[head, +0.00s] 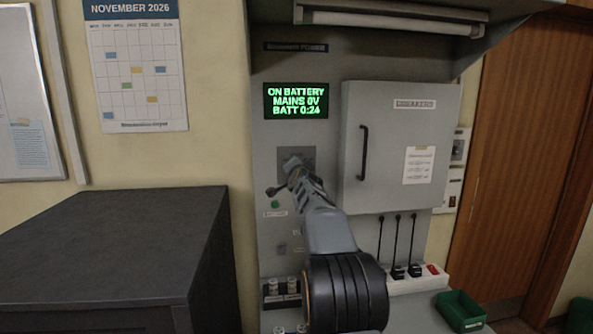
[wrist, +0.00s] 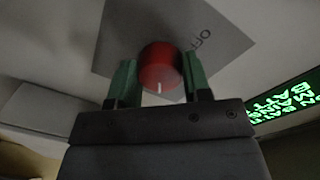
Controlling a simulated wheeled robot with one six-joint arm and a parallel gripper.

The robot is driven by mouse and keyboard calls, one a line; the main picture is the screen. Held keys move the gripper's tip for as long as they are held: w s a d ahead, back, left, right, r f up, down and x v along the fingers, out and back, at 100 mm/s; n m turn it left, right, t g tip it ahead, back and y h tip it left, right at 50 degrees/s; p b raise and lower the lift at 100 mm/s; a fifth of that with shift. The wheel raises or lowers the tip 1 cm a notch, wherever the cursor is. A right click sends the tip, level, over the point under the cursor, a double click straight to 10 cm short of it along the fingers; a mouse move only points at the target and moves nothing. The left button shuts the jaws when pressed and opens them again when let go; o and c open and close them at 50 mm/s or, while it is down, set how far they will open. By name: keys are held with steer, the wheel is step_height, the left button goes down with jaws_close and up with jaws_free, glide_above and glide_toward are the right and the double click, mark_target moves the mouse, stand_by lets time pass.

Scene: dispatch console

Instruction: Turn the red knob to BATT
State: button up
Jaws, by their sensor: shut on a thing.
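The red knob (wrist: 160,66) sits on a grey square plate (wrist: 112,38) and shows in the wrist view between my gripper's two green fingers. My gripper (wrist: 158,80) is shut on the knob, one finger on each side. A white pointer line on the knob points to the bottom of the wrist picture. The plate shows the letters "OFF"; no other label is readable on it. In the head view my gripper (head: 291,174) is at the plate, and my arm hides the knob there. The green display (head: 296,100) reads "ON BATTERY, MAINS 0V, BATT 0:24".
A grey breaker cabinet (head: 385,195) with a black handle is closed, right of my gripper. A dark cabinet (head: 120,240) stands at left.

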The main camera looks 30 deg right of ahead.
steer(key=o, duration=0.9)
steer(key=b+v, duration=0.3)
steer(key=v, duration=1)
steer(key=shift+s+a, duration=0.3)
